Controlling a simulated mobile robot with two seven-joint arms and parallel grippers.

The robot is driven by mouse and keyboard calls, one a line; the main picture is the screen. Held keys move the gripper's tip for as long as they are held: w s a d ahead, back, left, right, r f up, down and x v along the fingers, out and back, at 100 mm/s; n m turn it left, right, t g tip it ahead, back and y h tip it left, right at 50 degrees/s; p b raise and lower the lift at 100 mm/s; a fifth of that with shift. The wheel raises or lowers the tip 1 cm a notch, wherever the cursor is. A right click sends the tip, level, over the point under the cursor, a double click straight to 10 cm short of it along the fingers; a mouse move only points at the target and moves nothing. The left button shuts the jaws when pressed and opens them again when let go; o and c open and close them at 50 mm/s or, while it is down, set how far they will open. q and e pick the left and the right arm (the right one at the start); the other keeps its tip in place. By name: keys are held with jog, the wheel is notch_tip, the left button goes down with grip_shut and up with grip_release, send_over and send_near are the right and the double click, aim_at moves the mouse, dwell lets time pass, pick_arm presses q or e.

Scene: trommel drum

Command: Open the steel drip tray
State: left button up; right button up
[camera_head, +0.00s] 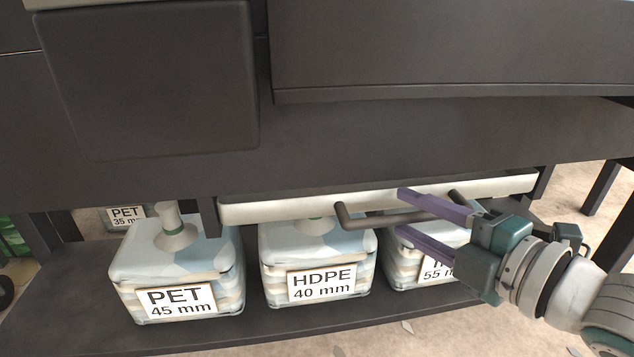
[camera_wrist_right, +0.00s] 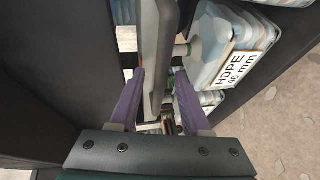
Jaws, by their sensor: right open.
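The steel drip tray (camera_head: 290,209) is a long pale shallow tray under the dark machine body in the head view. It looks pushed in, and its front carries a dark bar handle (camera_head: 372,222). My right gripper (camera_head: 398,211) is at the right part of this handle, with its purple fingers open, one above and one below the bar. In the right wrist view the handle (camera_wrist_right: 167,60) runs between the two spread fingers (camera_wrist_right: 160,75). Whether either finger touches it I cannot tell. My left gripper is not in view.
A dark machine panel (camera_head: 450,130) lies directly above. Open floor lies in front.

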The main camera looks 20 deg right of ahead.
jog(key=shift+w+a, duration=0.1)
jog(key=shift+w, duration=0.15)
grip_shut()
dwell(1.4)
